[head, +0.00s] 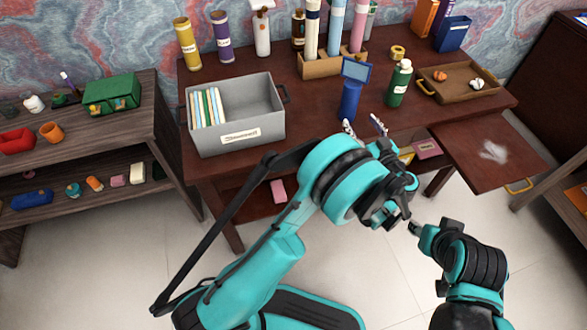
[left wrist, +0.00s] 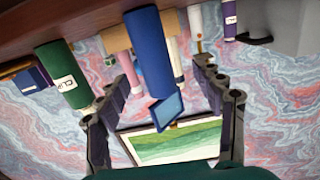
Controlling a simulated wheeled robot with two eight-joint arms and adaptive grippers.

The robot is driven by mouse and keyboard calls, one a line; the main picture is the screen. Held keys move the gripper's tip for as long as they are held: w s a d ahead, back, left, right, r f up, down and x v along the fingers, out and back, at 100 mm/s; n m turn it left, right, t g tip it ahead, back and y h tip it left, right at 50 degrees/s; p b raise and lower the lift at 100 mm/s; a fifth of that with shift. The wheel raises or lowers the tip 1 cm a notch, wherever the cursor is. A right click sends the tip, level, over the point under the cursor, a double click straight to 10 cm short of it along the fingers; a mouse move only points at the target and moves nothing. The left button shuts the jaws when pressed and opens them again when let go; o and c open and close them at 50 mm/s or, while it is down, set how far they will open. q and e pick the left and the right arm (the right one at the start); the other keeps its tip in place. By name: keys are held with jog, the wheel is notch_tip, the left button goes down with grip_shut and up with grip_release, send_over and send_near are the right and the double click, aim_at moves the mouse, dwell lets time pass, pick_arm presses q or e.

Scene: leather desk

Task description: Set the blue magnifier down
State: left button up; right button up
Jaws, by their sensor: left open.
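The blue magnifier (head: 349,103) stands upright on the desk, with its square lens head at the top. In the left wrist view, which is upside down, the blue magnifier (left wrist: 150,55) shows between the two fingers, apart from both. My left gripper (head: 363,127) is open at the desk's front edge, just in front of the magnifier. Its spread fingers also show in the left wrist view (left wrist: 165,100). My right gripper (head: 413,227) hangs low in front of the desk, to the right of my left arm; its jaws are too small to tell.
A green bottle (head: 399,84) stands close to the right of the magnifier. A grey bin (head: 262,112) with books is to the left. A cardboard holder (head: 316,67) with tall tubes stands behind. A wooden tray (head: 455,95) is at right. A leaf or drawer (head: 475,174) juts out front right.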

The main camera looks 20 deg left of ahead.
pick_arm(q)
jog(key=s+a+r+m+g+h, duration=0.2)
jog(key=s+a+r+g, duration=0.1)
jog(key=s+a, duration=0.4)
jog(key=s+a+r+m+g+h, duration=0.2)
jog(key=s+a+r+g+h, duration=0.1)
jog(key=s+a, duration=0.4)
jog(key=s+f+m+h, duration=0.1)
jog(key=s+h, duration=0.4)
jog(key=s, duration=1.2)
jog(key=shift+a+f+m+g, duration=0.3)
jog(key=shift+a+m, duration=0.15)
jog(key=shift+m, duration=0.45)
